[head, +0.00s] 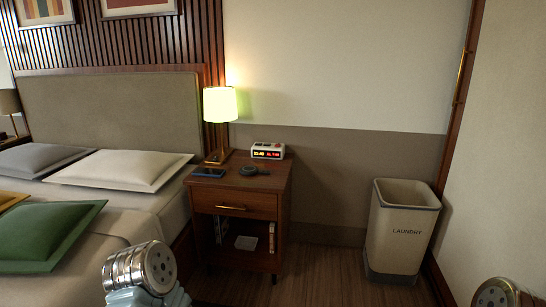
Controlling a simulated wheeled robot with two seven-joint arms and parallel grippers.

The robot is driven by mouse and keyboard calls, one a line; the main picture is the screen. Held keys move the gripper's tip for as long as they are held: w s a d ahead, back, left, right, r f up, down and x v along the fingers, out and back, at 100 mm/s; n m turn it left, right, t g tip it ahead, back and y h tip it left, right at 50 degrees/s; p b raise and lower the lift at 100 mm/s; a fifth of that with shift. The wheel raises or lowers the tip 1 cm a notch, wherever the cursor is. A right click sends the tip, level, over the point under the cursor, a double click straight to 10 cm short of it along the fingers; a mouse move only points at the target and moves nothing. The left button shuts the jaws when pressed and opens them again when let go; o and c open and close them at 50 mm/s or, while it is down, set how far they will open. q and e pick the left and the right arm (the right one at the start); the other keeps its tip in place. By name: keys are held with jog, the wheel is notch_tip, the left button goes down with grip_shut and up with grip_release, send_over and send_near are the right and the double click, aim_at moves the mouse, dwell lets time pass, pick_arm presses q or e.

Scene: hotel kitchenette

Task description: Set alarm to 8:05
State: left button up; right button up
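The alarm clock (268,151) is a small white box with a dark front display. It stands at the back right of the wooden nightstand (277,182). Its display shows yellow digits on the left and red digits on the right, too small to read surely. Reddish and dark parts show on its top, too small to make out. A silver part of my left arm shows at the bottom left and a part of my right arm at the bottom right corner. Neither gripper's fingers show, and both arms are well apart from the clock.
A lit lamp (220,106), a dark phone-like item (208,172) and a dark round item with a handle (249,170) share the nightstand top. The bed (125,222) is at left, a laundry bin (402,237) at right. Floor in front of the nightstand is clear.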

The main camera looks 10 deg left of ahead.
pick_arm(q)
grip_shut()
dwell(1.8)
